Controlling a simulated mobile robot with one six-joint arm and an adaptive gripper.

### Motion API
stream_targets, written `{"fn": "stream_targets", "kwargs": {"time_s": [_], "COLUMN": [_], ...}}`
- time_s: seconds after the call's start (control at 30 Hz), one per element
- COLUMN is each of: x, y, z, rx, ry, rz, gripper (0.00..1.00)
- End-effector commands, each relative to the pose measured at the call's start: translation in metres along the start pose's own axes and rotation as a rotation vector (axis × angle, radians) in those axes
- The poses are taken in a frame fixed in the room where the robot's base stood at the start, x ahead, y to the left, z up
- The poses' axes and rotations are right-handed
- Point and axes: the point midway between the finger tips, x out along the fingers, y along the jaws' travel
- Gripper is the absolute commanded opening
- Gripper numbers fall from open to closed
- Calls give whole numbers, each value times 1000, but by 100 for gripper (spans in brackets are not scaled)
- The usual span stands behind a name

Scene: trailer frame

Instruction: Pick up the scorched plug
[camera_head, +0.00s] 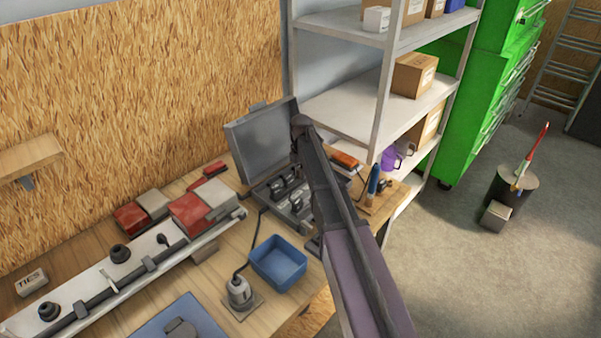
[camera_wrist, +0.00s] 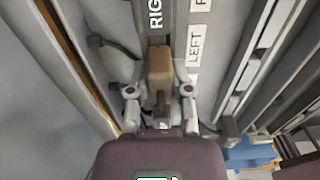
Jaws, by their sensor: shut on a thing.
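In the wrist view, my gripper (camera_wrist: 160,88) is shut on a brown, block-shaped plug (camera_wrist: 159,66), which I take to be the scorched plug. One finger presses on each side of it. Behind it are grey strips with white labels (camera_wrist: 195,47) reading "LEFT" and part of "RIGHT". I cannot tell whether the plug is clear of the surface behind it. In the head view, my arm hides my gripper and the plug. An open grey case (camera_head: 262,140) with several grey connectors (camera_head: 284,187) lies beside the arm.
A blue bin (camera_head: 278,262) and a grey device (camera_head: 240,292) on a small plate stand on the wooden bench. A long rail (camera_head: 130,275) and red-and-grey blocks (camera_head: 190,212) are at left. Shelving (camera_head: 345,105) rises behind the bench. The floor (camera_head: 480,270) at right is mostly clear.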

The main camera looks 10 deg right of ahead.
Motion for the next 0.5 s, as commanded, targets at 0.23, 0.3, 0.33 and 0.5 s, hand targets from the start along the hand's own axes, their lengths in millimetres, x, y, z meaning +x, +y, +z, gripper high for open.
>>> {"fn": "stream_targets", "kwargs": {"time_s": [0.23,0.3,0.33,0.5], "x": [-13,-18,-21,-37], "y": [0,0,0,0], "z": [0,0,0,0], "rx": [0,0,0,-1], "ry": [0,0,0,0], "rz": [0,0,0,0], "gripper": [0,0,0,0]}}
